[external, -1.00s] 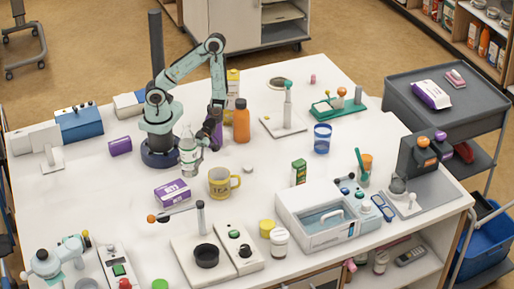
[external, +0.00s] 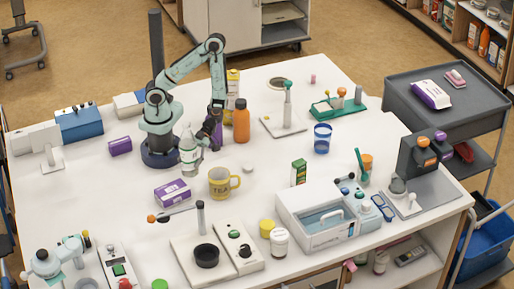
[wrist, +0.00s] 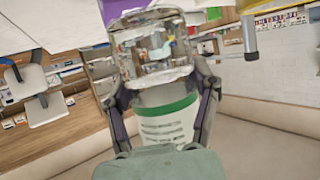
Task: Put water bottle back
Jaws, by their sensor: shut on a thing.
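The water bottle (external: 187,150) is clear with a white and green label, and it looks roughly upright beside my arm's base. It also fills the middle of the wrist view (wrist: 165,122), between the two fingers. My gripper (external: 194,158) is shut on it from the side. In the wrist view my gripper (wrist: 165,100) has one finger on each side of the bottle. Whether the bottle's bottom touches the table is hard to tell.
A yellow mug (external: 220,184) stands close in front, right of the bottle. A purple and white box (external: 172,191) lies in front. The table (external: 270,160) has clear room right of the mug.

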